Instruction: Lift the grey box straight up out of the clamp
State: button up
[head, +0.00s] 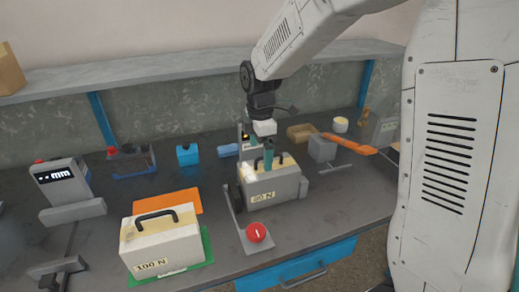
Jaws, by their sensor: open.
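The grey box (270,192) has a pale top, a black carrying handle and a label that seems to read 60 N or 80 N. It stands upright in the clamp (228,210), with clamp parts at its left and right sides. A red knob (257,232) is at the clamp's front. My gripper (268,158) points down directly over the box, its dark teal fingers at the handle. It is open. I cannot tell whether the fingers touch the handle or straddle it. The far side of the box is hidden.
A pale 100 N box (160,240) stands on a green mat (206,244) at front left, before an orange sheet (168,202). A display device (62,180) is at left. A grey block (322,148) and an orange bar (350,144) are close on the right. A shelf (180,68) runs behind.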

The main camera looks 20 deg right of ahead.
aim_at(260, 168)
jog(key=shift+w+a+f, duration=0.1)
jog(key=shift+w+f, duration=0.1)
jog(key=shift+f, duration=0.25)
notch_tip(260, 168, down, 7)
jog(key=shift+f, duration=0.15)
jog(key=c, duration=1.7)
jog(key=shift+r, duration=5.05)
jog(key=shift+c, duration=0.2)
jog(key=shift+r, duration=0.1)
